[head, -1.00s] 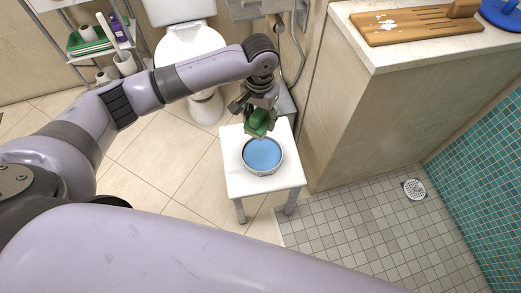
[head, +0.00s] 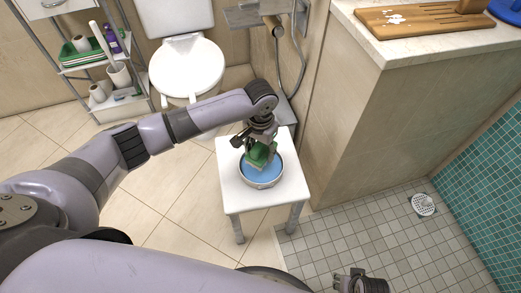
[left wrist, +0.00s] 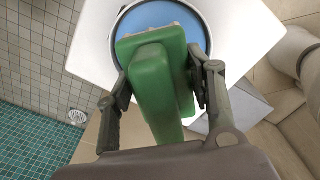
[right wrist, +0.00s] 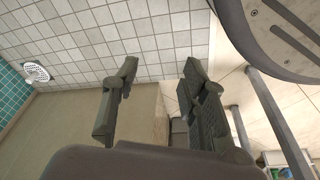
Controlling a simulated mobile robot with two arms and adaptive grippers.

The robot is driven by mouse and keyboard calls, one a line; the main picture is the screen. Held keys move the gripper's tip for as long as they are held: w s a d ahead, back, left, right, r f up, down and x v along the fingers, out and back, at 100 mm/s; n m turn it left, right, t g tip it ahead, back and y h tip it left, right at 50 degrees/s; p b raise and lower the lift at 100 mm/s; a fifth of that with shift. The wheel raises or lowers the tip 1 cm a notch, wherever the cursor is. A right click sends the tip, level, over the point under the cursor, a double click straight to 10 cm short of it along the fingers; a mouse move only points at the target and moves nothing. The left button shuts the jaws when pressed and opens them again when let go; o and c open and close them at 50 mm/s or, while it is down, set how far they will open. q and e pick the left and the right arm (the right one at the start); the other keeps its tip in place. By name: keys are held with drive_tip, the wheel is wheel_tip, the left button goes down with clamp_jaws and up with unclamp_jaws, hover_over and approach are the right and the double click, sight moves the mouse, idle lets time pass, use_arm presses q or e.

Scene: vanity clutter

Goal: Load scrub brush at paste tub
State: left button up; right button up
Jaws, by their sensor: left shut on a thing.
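A green scrub brush (left wrist: 158,80) is held between the fingers of my left gripper (left wrist: 160,85) in the left wrist view. In the head view the brush (head: 258,156) is over the paste tub (head: 266,182), a round tub with blue paste on a white stool. The brush's lower end overlaps the blue surface; I cannot tell whether it touches the paste. The tub also shows behind the brush in the left wrist view (left wrist: 203,35). My right gripper (right wrist: 150,95) is open and empty, low over the tiled floor.
The white stool (head: 232,195) stands beside a beige counter block (head: 365,130). A toilet (head: 188,70) and a shelf rack (head: 85,65) with bottles and rolls stand behind to the left. A shower drain (head: 424,204) lies in the grey tiled floor.

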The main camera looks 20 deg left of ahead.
use_arm(q)
drive_tip(key=shift+f+b, duration=0.8)
drive_tip(key=shift+b, duration=0.2)
drive_tip(key=shift+f+b, duration=0.65)
drive_tip(key=shift+b, duration=0.3)
drive_tip(key=shift+f+b, duration=0.75)
drive_tip(key=shift+b, duration=0.3)
drive_tip(key=shift+f+b, duration=0.25)
drive_tip(key=shift+b, duration=0.25)
use_arm(e)
wheel_tip(320, 180, up, 16)
drive_tip(key=w+t, duration=0.1)
use_arm(q)
drive_tip(key=shift+f, duration=0.45)
use_arm(e)
drive_tip(key=shift+w+f+t, duration=0.1)
drive_tip(key=shift+w+t, duration=0.1)
drive_tip(key=shift+t, duration=0.1)
use_arm(q)
drive_tip(key=shift+s+f+p, duration=0.1)
drive_tip(key=shift+p, duration=0.6)
use_arm(e)
drive_tip(key=shift+s+d+r, duration=0.15)
drive_tip(key=shift+s+r, duration=0.3)
drive_tip(key=shift+s, duration=0.15)
idle(0.4)
